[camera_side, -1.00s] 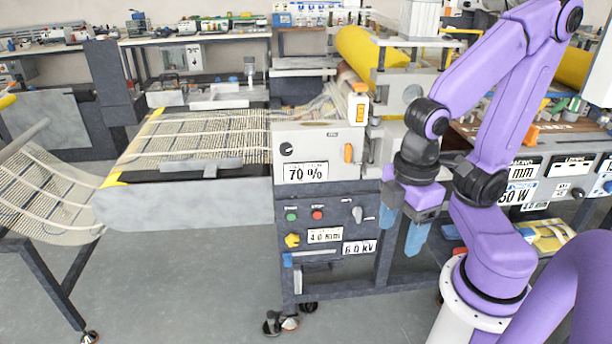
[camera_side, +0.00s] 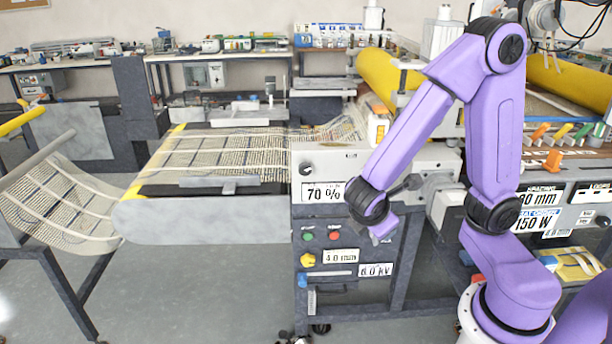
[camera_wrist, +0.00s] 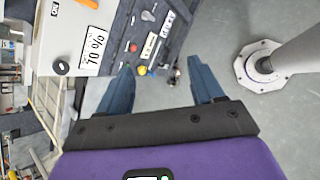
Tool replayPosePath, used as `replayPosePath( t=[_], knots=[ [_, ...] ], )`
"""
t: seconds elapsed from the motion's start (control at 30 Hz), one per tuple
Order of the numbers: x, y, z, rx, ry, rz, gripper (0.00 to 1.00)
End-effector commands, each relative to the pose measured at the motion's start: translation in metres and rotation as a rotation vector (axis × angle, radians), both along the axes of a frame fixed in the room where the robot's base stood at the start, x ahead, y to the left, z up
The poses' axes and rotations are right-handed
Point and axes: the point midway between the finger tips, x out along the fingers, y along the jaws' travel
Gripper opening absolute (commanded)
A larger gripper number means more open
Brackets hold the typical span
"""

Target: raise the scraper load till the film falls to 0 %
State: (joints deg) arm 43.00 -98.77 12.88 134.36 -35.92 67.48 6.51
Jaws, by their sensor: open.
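The film display (camera_side: 322,192) on the grey machine reads 70 % in the side view; it also shows, turned on its side, in the wrist view (camera_wrist: 93,50). A black knob (camera_side: 306,169) sits above the display's left end. Below are a green button (camera_side: 308,237), a red button (camera_side: 333,236), a yellow knob (camera_side: 308,260) and labels reading 4.0 mm (camera_side: 340,256) and 6.0 kV (camera_side: 376,270). I cannot tell which control sets the scraper load. My gripper (camera_wrist: 160,65) is open and empty, its blue fingers apart over the lower panel. The side view mostly hides its fingers.
A mesh web (camera_side: 215,152) runs over the table left of the machine, beside a yellow roller (camera_side: 392,78). A second machine with several displays stands at the right. Open grey floor (camera_side: 200,285) lies in front.

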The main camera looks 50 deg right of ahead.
Motion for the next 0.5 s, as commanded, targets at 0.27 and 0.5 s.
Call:
replayPosePath(
  t=[0.27, 0.5],
  knots=[
    [0.079, -0.014, -0.011, -0.424, -0.071, 0.179, 0.67],
    [0.141, -0.007, -0.033, -0.703, -0.134, 0.388, 0.67]
  ],
)
